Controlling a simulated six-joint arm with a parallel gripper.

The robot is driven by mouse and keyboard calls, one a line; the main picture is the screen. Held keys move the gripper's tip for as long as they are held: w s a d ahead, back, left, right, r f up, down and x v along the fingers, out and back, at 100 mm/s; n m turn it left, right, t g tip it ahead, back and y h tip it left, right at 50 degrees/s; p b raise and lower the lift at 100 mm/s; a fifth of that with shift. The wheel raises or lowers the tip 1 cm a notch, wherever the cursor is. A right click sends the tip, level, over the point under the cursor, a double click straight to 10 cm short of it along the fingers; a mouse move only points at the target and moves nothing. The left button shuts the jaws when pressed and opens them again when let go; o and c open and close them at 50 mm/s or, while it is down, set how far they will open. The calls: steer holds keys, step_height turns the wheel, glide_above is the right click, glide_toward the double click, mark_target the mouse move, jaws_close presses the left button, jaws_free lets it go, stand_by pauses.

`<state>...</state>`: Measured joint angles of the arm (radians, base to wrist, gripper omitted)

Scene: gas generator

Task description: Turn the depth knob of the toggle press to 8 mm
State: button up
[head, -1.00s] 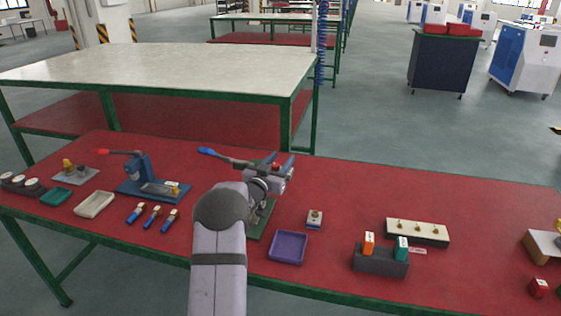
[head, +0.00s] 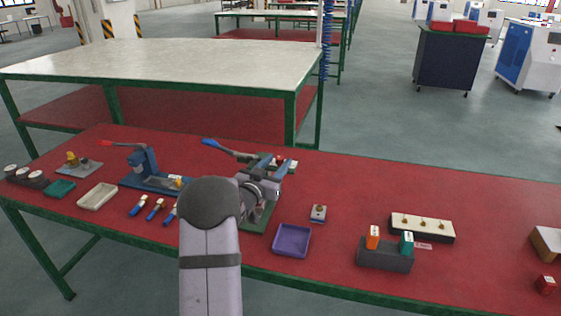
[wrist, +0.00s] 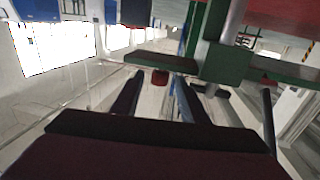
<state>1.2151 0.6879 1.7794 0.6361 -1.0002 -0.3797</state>
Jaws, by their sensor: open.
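A press with a green base (head: 262,217) and a blue-tipped lever (head: 212,143) stands at the middle of the red bench, largely hidden behind my arm. My gripper (head: 272,163) is at this press, its jaws apart. A small red part (head: 280,160) shows by the fingers. In the wrist view, the green press body (wrist: 222,62) is close ahead, and a red knob-like part (wrist: 160,77) shows beyond the gap between my open fingers (wrist: 158,92). Contact is not visible. No scale or depth reading is legible.
A blue press (head: 150,178) with a red-tipped lever stands to the left. A purple tray (head: 292,241) and a small block with a knob (head: 318,213) lie to the right. A dark holder (head: 385,256) and a white knob strip (head: 422,228) are farther right.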

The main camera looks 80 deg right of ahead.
steer(key=shift+a, duration=0.5)
steer(key=shift+s+d+p, duration=0.15)
steer(key=shift+d+p, duration=0.2)
steer(key=shift+d, duration=0.55)
steer(key=shift+s+d+p, duration=0.1)
steer(key=shift+d+p, duration=0.25)
steer(key=shift+d, duration=0.5)
jaws_close()
